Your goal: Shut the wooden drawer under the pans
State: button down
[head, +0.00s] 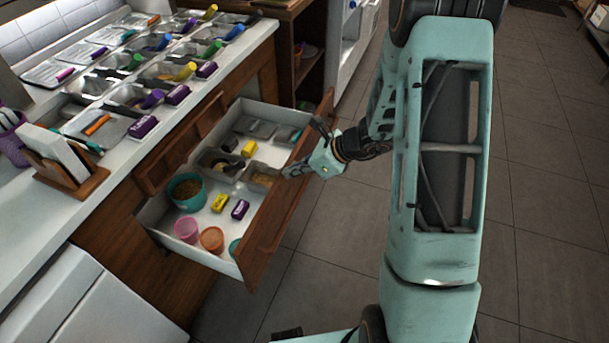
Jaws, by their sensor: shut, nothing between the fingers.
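The wooden drawer (268,232) is pulled well out from the counter, below the pans, in the head view. It has a brown wooden front and white inner walls. The pans (160,72) sit in rows in the white counter top above it. My gripper (291,170) is shut and empty, at the drawer's front panel near the middle of its length. Its fingertips appear over the top edge of the panel. I cannot tell whether they touch it.
The drawer holds a teal tub (187,192), a pink cup (187,230), an orange cup (211,239), small yellow and purple items and metal trays. A wooden card holder (82,190) stands on the counter. Tiled floor (320,260) is clear in front of the drawer.

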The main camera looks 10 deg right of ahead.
jog(key=w+a+p, duration=0.1)
jog(key=w+a, duration=0.5)
jog(key=a, duration=0.5)
jog(key=w+a+p, duration=0.1)
jog(key=w+a, duration=0.5)
jog(key=a, duration=0.5)
jog(key=shift+w+p, duration=0.35)
jog(key=shift+p, duration=0.05)
